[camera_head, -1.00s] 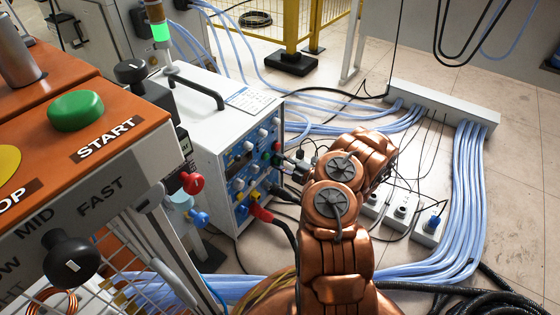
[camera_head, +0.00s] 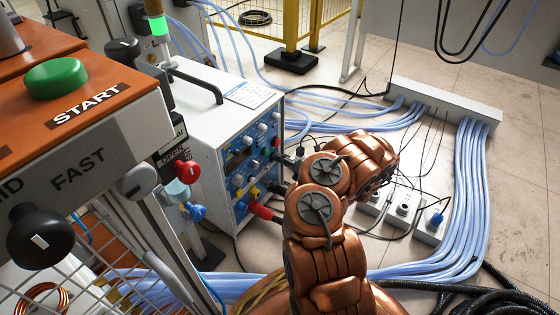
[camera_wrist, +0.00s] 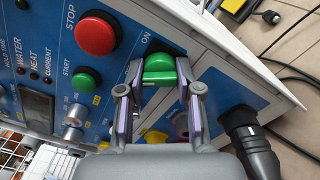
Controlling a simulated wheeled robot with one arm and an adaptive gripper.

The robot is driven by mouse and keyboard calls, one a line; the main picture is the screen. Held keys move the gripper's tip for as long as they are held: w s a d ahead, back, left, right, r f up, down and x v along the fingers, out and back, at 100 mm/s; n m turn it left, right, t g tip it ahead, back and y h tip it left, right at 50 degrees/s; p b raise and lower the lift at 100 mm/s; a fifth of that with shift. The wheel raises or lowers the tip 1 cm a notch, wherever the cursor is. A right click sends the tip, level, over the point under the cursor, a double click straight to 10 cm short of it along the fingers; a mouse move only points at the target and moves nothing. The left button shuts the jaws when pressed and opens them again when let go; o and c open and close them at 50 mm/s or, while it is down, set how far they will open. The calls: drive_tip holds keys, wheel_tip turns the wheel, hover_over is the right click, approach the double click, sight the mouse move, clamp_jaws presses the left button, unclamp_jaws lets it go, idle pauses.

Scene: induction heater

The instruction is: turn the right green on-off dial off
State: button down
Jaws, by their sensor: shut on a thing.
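The green on-off dial (camera_wrist: 160,70) sits on the blue front panel (camera_wrist: 110,75) in the wrist view, beside the printed word ON. My gripper (camera_wrist: 161,75) has one finger on each side of the dial and is shut on it. Part of the dial's base and any marking under the fingers are hidden. In the head view, the white heater box (camera_head: 195,110) stands left of my copper-coloured arm, and my gripper (camera_head: 287,162) reaches its front panel. The dial cannot be made out clearly there.
A red STOP button (camera_wrist: 96,35) and a green START button (camera_wrist: 86,79) lie beside the dial. A thick black plug (camera_wrist: 247,140) sticks out close to the right finger. An orange console (camera_head: 110,95) stands at the left. Blue hoses (camera_head: 470,200) cross the floor.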

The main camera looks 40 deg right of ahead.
drive_tip(key=shift+n+b, duration=0.35)
drive_tip(key=shift+n, duration=0.75)
drive_tip(key=c, duration=0.8)
unclamp_jaws()
drive_tip(key=shift+o, duration=0.2)
drive_tip(key=shift+s, duration=0.15)
drive_tip(key=v, duration=1.1)
drive_tip(key=shift+s+d, duration=0.2)
drive_tip(key=shift+s, duration=0.15)
